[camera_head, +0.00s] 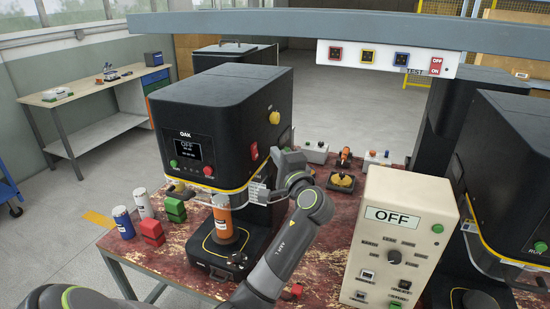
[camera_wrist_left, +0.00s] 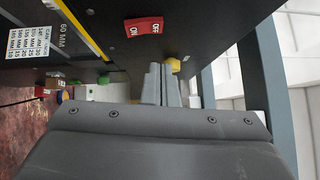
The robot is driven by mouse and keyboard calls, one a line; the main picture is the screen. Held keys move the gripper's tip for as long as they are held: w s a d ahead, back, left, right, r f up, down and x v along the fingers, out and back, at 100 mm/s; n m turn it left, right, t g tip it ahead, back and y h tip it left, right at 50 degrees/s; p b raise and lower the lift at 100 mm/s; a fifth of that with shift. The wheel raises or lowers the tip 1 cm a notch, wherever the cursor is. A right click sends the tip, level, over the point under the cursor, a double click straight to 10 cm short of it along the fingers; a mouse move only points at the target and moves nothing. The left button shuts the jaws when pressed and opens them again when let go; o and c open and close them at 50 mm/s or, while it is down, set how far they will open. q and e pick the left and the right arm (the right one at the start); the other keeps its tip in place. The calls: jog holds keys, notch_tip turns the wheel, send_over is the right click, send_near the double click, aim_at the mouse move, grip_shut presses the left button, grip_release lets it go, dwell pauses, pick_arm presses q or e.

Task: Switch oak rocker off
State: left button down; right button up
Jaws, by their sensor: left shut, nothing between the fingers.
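The black machine labelled OAK (camera_head: 215,110) stands on the worn red table; its small screen appears to read OFF. The red oak rocker (camera_head: 254,151) is on the machine's right side panel. In the left wrist view the rocker (camera_wrist_left: 144,27) shows its ON and OFF lettering, beyond the fingertips and a little to the left. My left gripper (camera_head: 277,155) is just right of the rocker in the head view, shut and empty. Its fingers (camera_wrist_left: 162,84) appear apart from the rocker. Which side of the rocker is pressed in cannot be told. My right gripper is not in view.
A yellow button (camera_head: 274,117) sits above the rocker on the same side. An orange can (camera_head: 222,218) stands under the machine. A cream control box marked OFF (camera_head: 398,240) stands to the right. Another black machine (camera_head: 512,165) is at the far right.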

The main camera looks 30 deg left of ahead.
pick_arm(q)
jog(key=r+b+v, duration=0.1)
jog(key=b+v, duration=0.2)
jog(key=v, duration=0.6)
jog(key=shift+s+d+r+b, duration=0.25)
jog(key=shift+r+b, duration=0.05)
jog(key=shift+b, duration=0.05)
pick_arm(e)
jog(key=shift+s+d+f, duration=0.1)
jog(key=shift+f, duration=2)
